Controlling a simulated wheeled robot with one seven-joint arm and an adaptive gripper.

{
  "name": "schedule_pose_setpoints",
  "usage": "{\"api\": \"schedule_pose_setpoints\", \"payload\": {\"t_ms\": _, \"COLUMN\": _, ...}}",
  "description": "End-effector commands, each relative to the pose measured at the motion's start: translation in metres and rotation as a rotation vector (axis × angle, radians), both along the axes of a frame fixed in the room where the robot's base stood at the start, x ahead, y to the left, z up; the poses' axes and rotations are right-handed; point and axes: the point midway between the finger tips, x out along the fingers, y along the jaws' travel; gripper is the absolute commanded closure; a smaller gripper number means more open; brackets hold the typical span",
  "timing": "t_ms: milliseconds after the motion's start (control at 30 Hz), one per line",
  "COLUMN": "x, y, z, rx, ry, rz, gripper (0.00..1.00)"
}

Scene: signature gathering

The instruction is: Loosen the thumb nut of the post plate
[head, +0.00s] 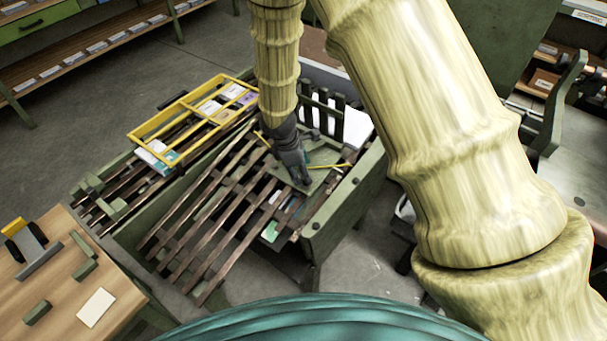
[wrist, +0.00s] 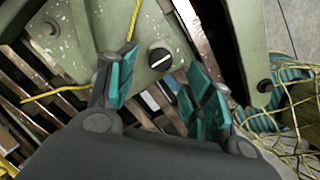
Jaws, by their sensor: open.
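The thumb nut (wrist: 160,59) is a dark round knob with a pale stripe across it in the wrist view. It sits on the green post plate (wrist: 150,76), whose corner narrows around it. My gripper (wrist: 163,92) is open, with teal-padded fingers to the left and right of the nut's line. The nut shows just beyond the gap between the fingertips, and I cannot tell its depth from them. In the head view my gripper (head: 302,182) points down over the green plate (head: 327,160) on the slatted machine; the nut is not distinguishable there.
Dark slats (head: 205,215) cover the machine's near side. A yellow frame (head: 160,120) with papers stands at its left. Yellow cord (wrist: 55,92) runs near the plate. A wooden table (head: 75,270) with small blocks is at lower left. A green side panel (wrist: 258,45) stands at right.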

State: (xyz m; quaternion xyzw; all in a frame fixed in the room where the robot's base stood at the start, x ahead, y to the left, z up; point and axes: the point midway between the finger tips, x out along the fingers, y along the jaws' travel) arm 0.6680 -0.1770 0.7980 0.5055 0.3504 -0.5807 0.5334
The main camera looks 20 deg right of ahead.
Motion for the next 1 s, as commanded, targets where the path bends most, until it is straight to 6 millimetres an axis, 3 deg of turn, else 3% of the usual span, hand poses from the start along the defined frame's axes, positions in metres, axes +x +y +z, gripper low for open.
{"api": "schedule_pose_setpoints", "payload": {"t_ms": 200, "x": -0.003, "y": 0.009, "z": 0.034, "rx": 0.001, "ry": -0.001, "rz": -0.001, "gripper": 0.49}}
{"api": "schedule_pose_setpoints", "payload": {"t_ms": 433, "x": -0.004, "y": 0.017, "z": 0.060, "rx": 0.001, "ry": -0.001, "rz": 0.000, "gripper": 0.49}}
{"api": "schedule_pose_setpoints", "payload": {"t_ms": 1000, "x": -0.006, "y": 0.020, "z": 0.070, "rx": 0.000, "ry": 0.001, "rz": 0.001, "gripper": 0.49}}
